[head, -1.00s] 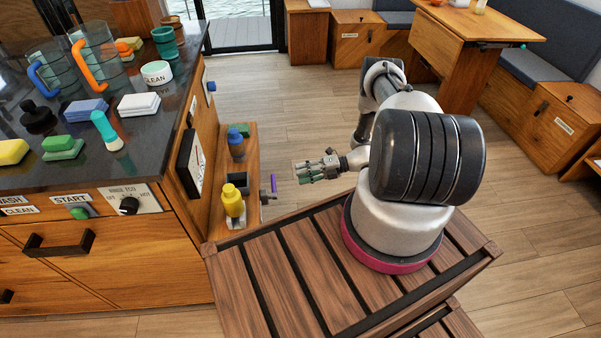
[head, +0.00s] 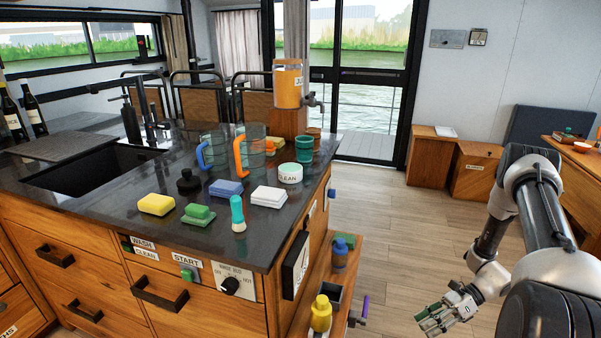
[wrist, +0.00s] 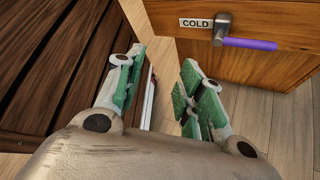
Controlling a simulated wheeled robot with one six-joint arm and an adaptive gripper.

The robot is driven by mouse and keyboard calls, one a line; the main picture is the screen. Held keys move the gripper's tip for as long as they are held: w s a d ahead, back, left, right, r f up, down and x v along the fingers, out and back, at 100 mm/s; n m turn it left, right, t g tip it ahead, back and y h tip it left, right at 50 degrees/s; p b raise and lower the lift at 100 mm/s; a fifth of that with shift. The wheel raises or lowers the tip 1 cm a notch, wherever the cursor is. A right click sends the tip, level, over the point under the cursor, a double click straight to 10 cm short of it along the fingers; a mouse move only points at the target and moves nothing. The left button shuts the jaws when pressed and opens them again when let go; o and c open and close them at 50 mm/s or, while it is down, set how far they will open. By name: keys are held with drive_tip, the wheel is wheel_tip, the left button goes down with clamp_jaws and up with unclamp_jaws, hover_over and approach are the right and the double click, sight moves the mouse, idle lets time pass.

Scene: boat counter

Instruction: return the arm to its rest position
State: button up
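My gripper (head: 440,317) hangs low at the right of the head view, off to the right of the counter and above the floor. My arm bends down to it from the right edge. In the wrist view my gripper (wrist: 160,95) has its two green-padded fingers apart, with nothing between them. Beyond them are the wooden floor and a wooden panel (wrist: 270,68). The panel carries a COLD label (wrist: 196,23) and a tap with a purple handle (wrist: 250,43). The purple handle also shows in the head view (head: 365,307).
The dark counter (head: 90,195) holds sponges, a teal-handled brush (head: 237,214), glass mugs and a drink dispenser (head: 288,84). A side shelf (head: 318,262) holds a yellow bottle (head: 321,313) and a blue bottle (head: 339,254). Floor (head: 385,240) lies open between counter and benches.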

drive_tip(key=s+d+r+n+g+h, duration=0.15)
drive_tip(key=r+n+h, duration=0.4)
drive_tip(key=r, duration=0.85)
drive_tip(key=s+d+r+n+h, duration=0.25)
drive_tip(key=r+n, duration=0.65)
drive_tip(key=r, duration=0.6)
drive_tip(key=s+a+r+n+t+h, duration=0.2)
drive_tip(key=s+r+n+t, duration=0.1)
drive_tip(key=r, duration=0.8)
drive_tip(key=s+a+r+n+t+h, duration=0.2)
drive_tip(key=s+r+t, duration=0.4)
drive_tip(key=r, duration=0.5)
drive_tip(key=shift+s+a+n, duration=0.5)
drive_tip(key=shift+n, duration=0.75)
